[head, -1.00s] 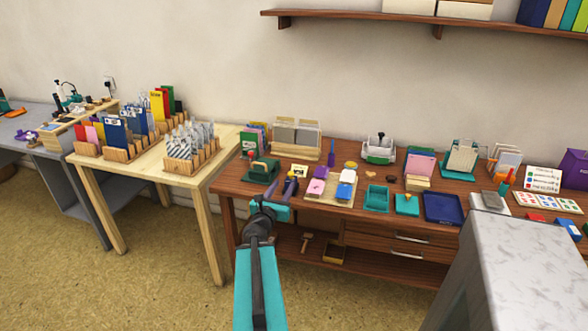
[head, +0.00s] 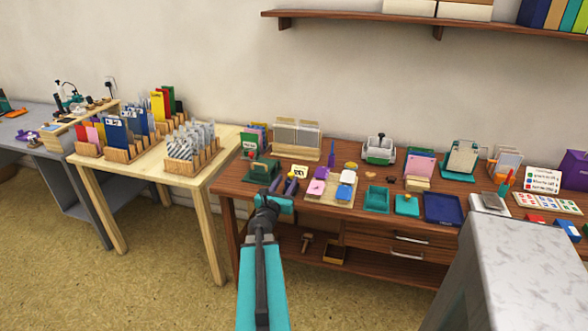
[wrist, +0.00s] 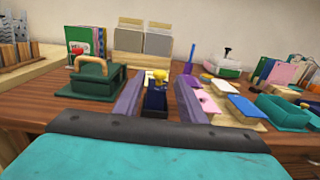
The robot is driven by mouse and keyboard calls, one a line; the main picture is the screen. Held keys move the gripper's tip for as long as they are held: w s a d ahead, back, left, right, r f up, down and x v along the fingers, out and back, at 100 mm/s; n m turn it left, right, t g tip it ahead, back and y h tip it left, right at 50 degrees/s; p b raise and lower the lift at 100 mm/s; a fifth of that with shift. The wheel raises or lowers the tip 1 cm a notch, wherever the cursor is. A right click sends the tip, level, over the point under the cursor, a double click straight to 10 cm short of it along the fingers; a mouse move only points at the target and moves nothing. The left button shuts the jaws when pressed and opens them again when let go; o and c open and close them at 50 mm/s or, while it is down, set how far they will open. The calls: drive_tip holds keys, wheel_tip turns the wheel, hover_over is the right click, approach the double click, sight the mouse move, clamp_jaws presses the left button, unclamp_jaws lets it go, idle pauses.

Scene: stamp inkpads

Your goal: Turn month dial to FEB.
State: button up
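No month dial can be made out for certain, and no lettering on one is readable. A dark blue block with a yellow knob (wrist: 157,84) shows between my gripper's two purple fingers in the wrist view; it may be the dater, but I cannot tell. My gripper (wrist: 158,92) is open, its fingers wide apart. I cannot tell whether they touch the block. In the head view my gripper (head: 281,187) is over the left front part of the brown desk (head: 250,195), and the arm hides what lies below it.
A green press with a wooden handle (wrist: 97,82) stands close left of the fingers. A wooden tray with pink and blue pads (head: 328,200) lies close right. A small yellow card (head: 299,172) stands behind. Teal bins (head: 377,198) and a navy tray (head: 443,208) are farther right.

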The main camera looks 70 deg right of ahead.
drive_tip(key=shift+w+d+p, duration=0.15)
drive_tip(key=shift+d+p, duration=0.75)
drive_tip(key=shift+d, duration=4.2)
clamp_jaws()
